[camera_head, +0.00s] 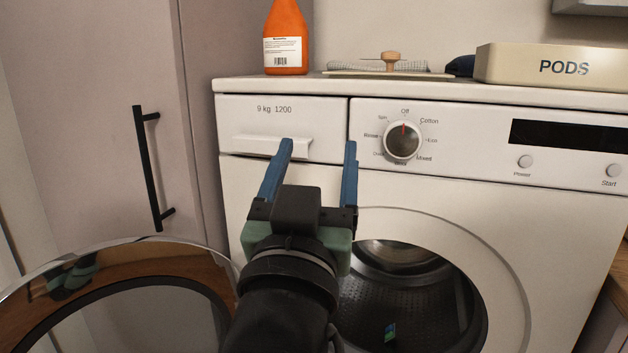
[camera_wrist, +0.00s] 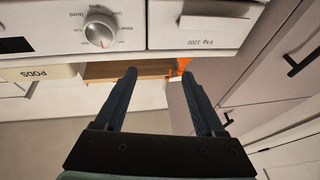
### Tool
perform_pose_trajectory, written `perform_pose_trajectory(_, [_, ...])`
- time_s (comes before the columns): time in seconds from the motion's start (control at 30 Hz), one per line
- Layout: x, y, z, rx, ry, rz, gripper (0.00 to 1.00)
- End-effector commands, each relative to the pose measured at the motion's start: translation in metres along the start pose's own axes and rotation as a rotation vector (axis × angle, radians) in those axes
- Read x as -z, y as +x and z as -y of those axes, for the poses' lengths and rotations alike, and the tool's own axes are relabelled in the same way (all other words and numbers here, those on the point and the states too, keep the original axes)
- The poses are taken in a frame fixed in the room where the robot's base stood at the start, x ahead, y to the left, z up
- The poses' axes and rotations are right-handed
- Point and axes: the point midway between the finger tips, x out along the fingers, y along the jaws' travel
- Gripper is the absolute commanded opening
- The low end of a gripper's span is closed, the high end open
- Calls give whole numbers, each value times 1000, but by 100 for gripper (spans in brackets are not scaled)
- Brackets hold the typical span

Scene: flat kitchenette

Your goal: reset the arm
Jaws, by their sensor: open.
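My gripper (camera_head: 319,146) is open and empty, its two blue fingers spread and pointing at the washing machine (camera_head: 250,185). In the head view it is in front of the detergent drawer (camera_head: 280,128) and left of the dial (camera_head: 403,140). In the wrist view my gripper (camera_wrist: 159,73) also shows nothing between its fingers. The wrist view is upside down, with the dial (camera_wrist: 100,30) at upper left and the drawer (camera_wrist: 200,25) at the top. Whether the fingers touch the machine, I cannot tell.
The round washer door (camera_head: 225,275) stands open at lower left. A small blue-green item (camera_head: 390,332) lies in the drum (camera_head: 430,300). On top stand an orange bottle (camera_head: 286,40), a wooden-handled object (camera_head: 390,60) and a PODS box (camera_head: 550,68). A tall cabinet (camera_head: 90,100) is at left.

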Motion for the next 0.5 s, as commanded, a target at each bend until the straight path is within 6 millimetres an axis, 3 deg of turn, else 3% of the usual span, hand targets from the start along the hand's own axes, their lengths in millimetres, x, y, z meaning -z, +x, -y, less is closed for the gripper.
perform_pose_trajectory(0.03, [40,-11,-6,22,20,-101,71])
perform_pose_trajectory(0.1, [89,-30,-10,59,42,-232,71])
perform_pose_trajectory(0.23, [170,-81,-17,123,63,-473,71])
perform_pose_trajectory(0.3, [201,-60,-14,124,63,-449,71])
perform_pose_trajectory(0.5, [259,-36,-13,124,64,-444,71])
